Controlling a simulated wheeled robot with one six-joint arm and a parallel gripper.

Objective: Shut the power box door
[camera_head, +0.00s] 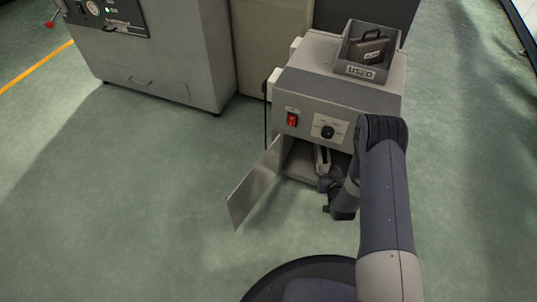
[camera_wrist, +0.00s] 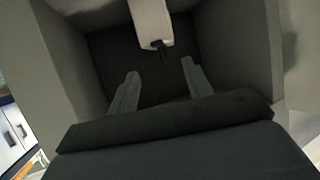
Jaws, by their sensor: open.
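The power box (camera_head: 318,90) is a grey cabinet on the floor with a red switch (camera_head: 292,119) and a black knob (camera_head: 327,132) on its front. Its door (camera_head: 256,184) is a flat metal panel standing wide open, swung out to the left. My gripper (camera_head: 324,184) is at the open compartment, and my arm partly hides the right side of the opening. In the wrist view, my gripper (camera_wrist: 160,88) has its two fingers spread, with nothing between them, facing the dark compartment inside. A light part (camera_wrist: 150,22) with a small dark tip hangs ahead of the fingers.
A grey bin marked USED (camera_head: 360,72) sits on top of the box and holds a dark case (camera_head: 370,47). A large grey cabinet (camera_head: 165,55) stands at the back left. The green floor (camera_head: 130,200) left of the door is clear.

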